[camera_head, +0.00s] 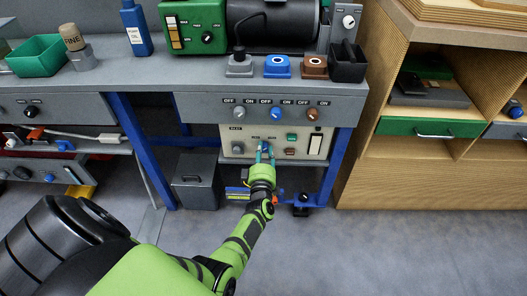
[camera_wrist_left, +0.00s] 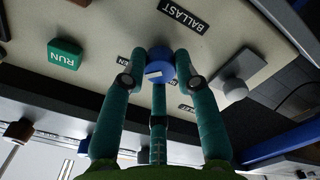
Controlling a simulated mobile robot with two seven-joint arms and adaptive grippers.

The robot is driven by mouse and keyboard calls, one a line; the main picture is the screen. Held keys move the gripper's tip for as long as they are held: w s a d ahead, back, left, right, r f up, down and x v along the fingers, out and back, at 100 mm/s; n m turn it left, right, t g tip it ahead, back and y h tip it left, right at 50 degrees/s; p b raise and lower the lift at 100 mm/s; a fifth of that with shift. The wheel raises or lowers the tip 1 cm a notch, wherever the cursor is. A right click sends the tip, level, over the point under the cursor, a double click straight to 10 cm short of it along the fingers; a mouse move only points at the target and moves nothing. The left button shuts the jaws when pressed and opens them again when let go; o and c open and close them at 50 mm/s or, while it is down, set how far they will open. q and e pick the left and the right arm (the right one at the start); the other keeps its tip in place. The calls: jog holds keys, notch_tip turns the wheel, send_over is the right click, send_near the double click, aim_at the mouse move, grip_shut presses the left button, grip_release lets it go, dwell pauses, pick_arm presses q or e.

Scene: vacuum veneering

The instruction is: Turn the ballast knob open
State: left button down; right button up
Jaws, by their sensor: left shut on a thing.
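The ballast knob is a blue knob (camera_wrist_left: 160,55) on a cream panel (camera_wrist_left: 110,22), beside a black BALLAST label (camera_wrist_left: 184,15). A short white mark shows on the knob's near side. In the head view the cream panel (camera_head: 227,131) is under the bench top, and my gripper mostly hides the knob. My left gripper (camera_wrist_left: 160,76) is shut on the knob, with teal fingers around it from both sides and one below. In the head view the left gripper (camera_head: 265,152) reaches the panel from below. My right gripper is not in view.
A green RUN button (camera_wrist_left: 64,55) and a grey knob (camera_wrist_left: 234,88) flank the blue knob. In the head view, a row of OFF/ON knobs (camera_head: 276,113) sits above the panel. A grey bin (camera_head: 196,182) and a blue table leg (camera_head: 331,170) stand nearby.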

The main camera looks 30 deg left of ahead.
pick_arm(q)
jog(key=shift+s+a, duration=0.15)
jog(key=shift+a, duration=0.1)
jog(key=c, duration=0.9)
grip_release()
jog(key=shift+c, duration=0.2)
jog(key=shift+d, duration=0.1)
jog(key=shift+d, duration=0.1)
jog(key=v, duration=0.7)
jog(key=shift+s, duration=0.25)
